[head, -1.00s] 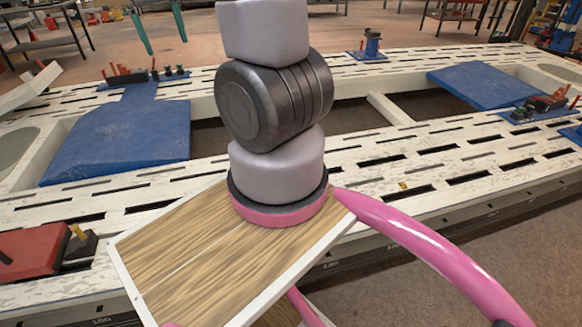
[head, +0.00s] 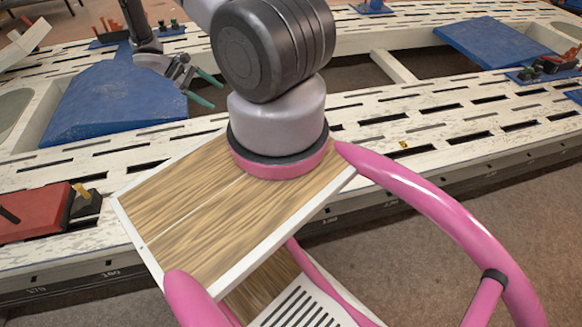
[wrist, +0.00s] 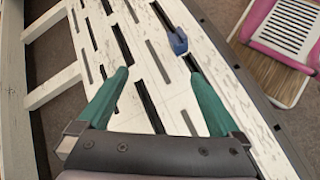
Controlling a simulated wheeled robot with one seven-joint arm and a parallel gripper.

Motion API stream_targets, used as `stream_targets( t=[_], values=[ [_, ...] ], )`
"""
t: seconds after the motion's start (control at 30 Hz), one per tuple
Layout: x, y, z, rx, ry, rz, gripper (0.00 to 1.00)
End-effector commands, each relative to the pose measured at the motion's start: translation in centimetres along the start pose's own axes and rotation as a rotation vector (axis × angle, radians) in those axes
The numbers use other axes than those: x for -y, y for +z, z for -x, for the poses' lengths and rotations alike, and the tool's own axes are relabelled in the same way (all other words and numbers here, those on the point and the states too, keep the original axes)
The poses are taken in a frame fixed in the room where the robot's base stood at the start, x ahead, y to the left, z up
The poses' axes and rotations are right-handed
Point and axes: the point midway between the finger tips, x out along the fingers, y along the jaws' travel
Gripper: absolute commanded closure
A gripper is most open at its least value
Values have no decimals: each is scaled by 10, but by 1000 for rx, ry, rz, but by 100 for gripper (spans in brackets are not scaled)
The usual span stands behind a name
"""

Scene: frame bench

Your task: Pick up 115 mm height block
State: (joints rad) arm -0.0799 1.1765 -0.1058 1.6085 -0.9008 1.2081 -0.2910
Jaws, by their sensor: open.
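My gripper (head: 217,97) is open and empty in the head view, above the near white slotted beam and beside the blue plate on the left. In the wrist view its two green fingers (wrist: 158,72) are spread over the white slotted beam (wrist: 150,100). A small blue block-like piece (wrist: 178,40) stands on that beam, beyond the fingertips and a little right of the middle between them. The gripper does not touch it. I cannot read a height on it, so I cannot tell whether it is the 115 mm block. In the head view I do not see this piece.
A red block with a yellow-handled dark part (head: 80,195) sits at the left end of the near beam. Blue plates (head: 105,105) (head: 500,48) lie between the beams. Several small clamp-like fixtures (head: 545,72) stand at the far right. Much of the near beam is clear.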

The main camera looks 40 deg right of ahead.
Motion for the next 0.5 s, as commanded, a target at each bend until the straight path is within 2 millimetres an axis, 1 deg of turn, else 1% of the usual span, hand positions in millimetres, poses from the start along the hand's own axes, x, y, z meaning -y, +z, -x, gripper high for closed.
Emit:
stream_targets(
  t=[0.03,0.17,0.2,0.27,0.3,0.33,0.37,0.4,0.47,0.5],
  values=[
    [7,-9,-23,35,18,34,0],
    [22,-27,-77,112,68,118,0],
    [27,-31,-94,135,83,145,0],
    [35,-37,-119,168,105,185,0],
    [41,-40,-136,191,120,212,0],
    [45,-42,-149,207,132,233,0],
    [50,-44,-162,225,143,254,0],
    [56,-46,-179,247,158,283,0],
    [66,-48,-205,278,180,325,0],
    [72,-48,-222,299,193,352,0]
  ],
)
